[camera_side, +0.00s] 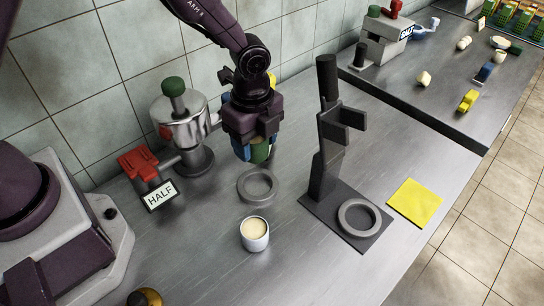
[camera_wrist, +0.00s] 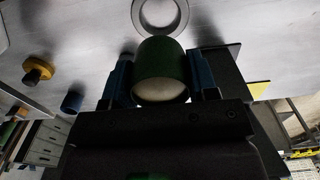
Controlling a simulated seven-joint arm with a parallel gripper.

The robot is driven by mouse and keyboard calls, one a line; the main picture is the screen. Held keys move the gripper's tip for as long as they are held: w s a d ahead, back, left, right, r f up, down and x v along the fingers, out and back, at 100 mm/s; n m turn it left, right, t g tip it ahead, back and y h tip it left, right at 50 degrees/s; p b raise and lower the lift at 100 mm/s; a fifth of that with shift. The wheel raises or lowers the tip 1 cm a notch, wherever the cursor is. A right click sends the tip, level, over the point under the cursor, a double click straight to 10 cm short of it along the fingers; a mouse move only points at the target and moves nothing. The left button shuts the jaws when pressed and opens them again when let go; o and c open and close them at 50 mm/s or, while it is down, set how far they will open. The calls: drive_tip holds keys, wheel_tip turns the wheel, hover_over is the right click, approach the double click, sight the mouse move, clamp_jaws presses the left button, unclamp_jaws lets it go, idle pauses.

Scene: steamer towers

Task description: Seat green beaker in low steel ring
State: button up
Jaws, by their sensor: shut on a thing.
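My gripper (camera_side: 258,150) is shut on the green beaker (camera_side: 262,154) and holds it above the counter. In the wrist view the beaker (camera_wrist: 160,58) sits between the two blue fingers, with a pale round face towards the camera. A steel ring (camera_side: 258,199) lies flat on the counter, below and slightly in front of the beaker in the side view. It also shows in the wrist view (camera_wrist: 161,32), beyond the beaker, and its centre looks empty. A second grey ring (camera_side: 343,219) lies on the black base of the stand. The fingers hide part of the beaker in the side view.
A black stand (camera_side: 325,150) with a side bracket rises to the right. A white cup with cream contents (camera_side: 255,242) stands in front of the counter ring. A steel pot (camera_side: 184,130), a red block and a HALF sign (camera_side: 161,195) are at left. A yellow square (camera_side: 415,202) lies right.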

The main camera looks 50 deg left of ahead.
idle(0.3)
hover_over(258, 188)
drive_tip(key=shift+f, duration=2.5)
drive_tip(key=shift+f, duration=0.1)
drive_tip(key=shift+f, duration=1.6)
drive_tip(key=shift+f, duration=0.95)
drive_tip(key=o, duration=1.4)
drive_tip(key=shift+o, duration=0.2)
drive_tip(key=shift+r, duration=0.15)
wheel_tip(258, 188, up, 13)
drive_tip(key=shift+f, duration=0.15)
